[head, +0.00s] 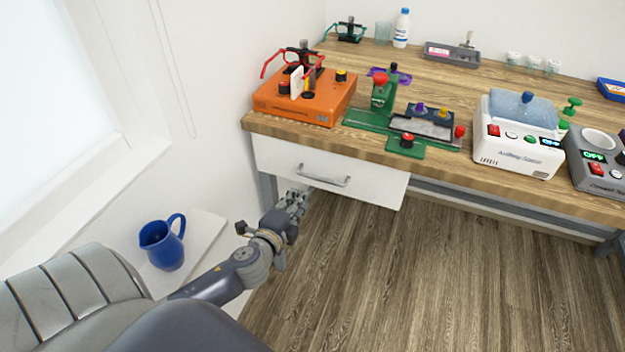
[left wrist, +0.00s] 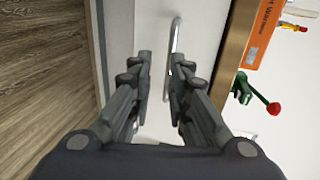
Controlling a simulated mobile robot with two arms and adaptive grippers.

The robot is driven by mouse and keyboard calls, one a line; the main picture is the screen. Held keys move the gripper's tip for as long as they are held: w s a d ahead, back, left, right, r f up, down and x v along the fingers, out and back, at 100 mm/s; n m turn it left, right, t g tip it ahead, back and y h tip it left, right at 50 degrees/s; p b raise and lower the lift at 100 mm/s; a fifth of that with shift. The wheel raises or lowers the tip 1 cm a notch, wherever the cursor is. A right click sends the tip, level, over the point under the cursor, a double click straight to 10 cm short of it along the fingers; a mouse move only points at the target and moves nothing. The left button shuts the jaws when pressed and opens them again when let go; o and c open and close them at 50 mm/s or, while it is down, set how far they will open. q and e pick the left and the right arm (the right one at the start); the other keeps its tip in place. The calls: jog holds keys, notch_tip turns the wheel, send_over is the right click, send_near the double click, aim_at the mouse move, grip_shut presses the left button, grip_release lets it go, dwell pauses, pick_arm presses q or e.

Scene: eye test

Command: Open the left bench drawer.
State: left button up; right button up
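The left bench drawer (head: 275,158) has a white front under the wooden bench top and looks shut. Its metal bar handle (head: 323,178) is at the middle of the front. My left gripper (head: 299,194) is just below and left of the handle in the head view. In the left wrist view the left gripper (left wrist: 163,62) is open, its two fingers apart with nothing held. There the handle (left wrist: 172,38) runs lengthwise close to the right-hand finger, partly overlapped by it; I cannot tell whether they touch. My right gripper is in neither view.
On the bench top (head: 450,170) stand an orange device (head: 310,108), a green fixture (head: 365,122), a white device (head: 515,150) and a grey device (head: 600,178). A blue pitcher (head: 162,243) is on a white ledge at left. The wooden floor (head: 400,280) before the bench is clear.

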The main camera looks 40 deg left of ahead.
aim_at(313, 178)
pick_arm(q)
jog(key=x, duration=0.3)
jog(key=r+x, duration=0.1)
jog(key=x, duration=0.6)
jog(key=shift+w+d+r, duration=0.2)
jog(key=shift+w, duration=0.25)
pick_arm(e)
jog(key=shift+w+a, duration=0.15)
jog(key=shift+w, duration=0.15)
pick_arm(q)
grip_shut()
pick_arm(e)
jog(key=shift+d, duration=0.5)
